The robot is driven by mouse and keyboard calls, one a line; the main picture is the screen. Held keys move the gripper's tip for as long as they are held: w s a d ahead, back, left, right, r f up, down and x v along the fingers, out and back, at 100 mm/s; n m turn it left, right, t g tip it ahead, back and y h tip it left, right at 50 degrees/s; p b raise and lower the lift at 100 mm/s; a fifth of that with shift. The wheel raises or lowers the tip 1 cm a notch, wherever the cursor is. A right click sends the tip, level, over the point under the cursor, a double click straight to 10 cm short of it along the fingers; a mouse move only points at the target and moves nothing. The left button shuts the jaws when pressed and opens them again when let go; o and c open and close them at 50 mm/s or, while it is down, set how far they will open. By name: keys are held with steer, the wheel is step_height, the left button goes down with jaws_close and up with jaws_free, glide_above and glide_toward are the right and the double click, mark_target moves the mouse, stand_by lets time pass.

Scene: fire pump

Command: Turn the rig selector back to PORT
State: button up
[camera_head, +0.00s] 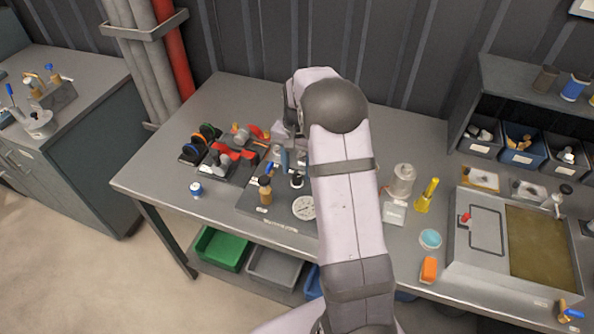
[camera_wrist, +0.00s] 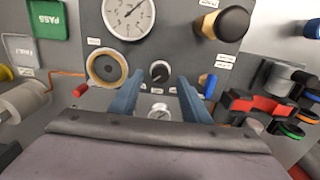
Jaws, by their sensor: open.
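The grey pump panel (camera_head: 250,201) lies on the bench and also fills the middle of the wrist view (camera_wrist: 180,50). A black round knob (camera_wrist: 159,71) with a pale pointer mark sits on it, just beyond my fingertips. A small silver round fitting (camera_wrist: 158,112) shows between my fingers, partly hidden by the gripper body. I cannot tell for sure which is the rig selector; the label print is too small to read. My gripper (camera_wrist: 158,82) is open with two blue fingers, apart from the knob and holding nothing. In the head view my arm hides part of the panel.
A white gauge (camera_wrist: 129,16), a wood-and-black handle (camera_wrist: 221,23), a brass-rimmed round port (camera_wrist: 106,67) and a blue lever (camera_wrist: 208,85) surround the knob. Red-and-black valve parts (camera_wrist: 262,106) stand at right. Bench is clear at its back left.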

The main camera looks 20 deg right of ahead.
mark_target(297, 180)
steer(key=shift+f+p, duration=0.35)
steer(key=shift+f, duration=1)
steer(key=c, duration=1)
steer(key=shift+c, duration=0.2)
steer(key=shift+n, duration=0.3)
steer(key=n, duration=0.4)
steer(key=shift+b, duration=0.4)
steer(key=n, duration=0.4)
steer(key=shift+r, duration=0.1)
steer(key=shift+w, duration=0.1)
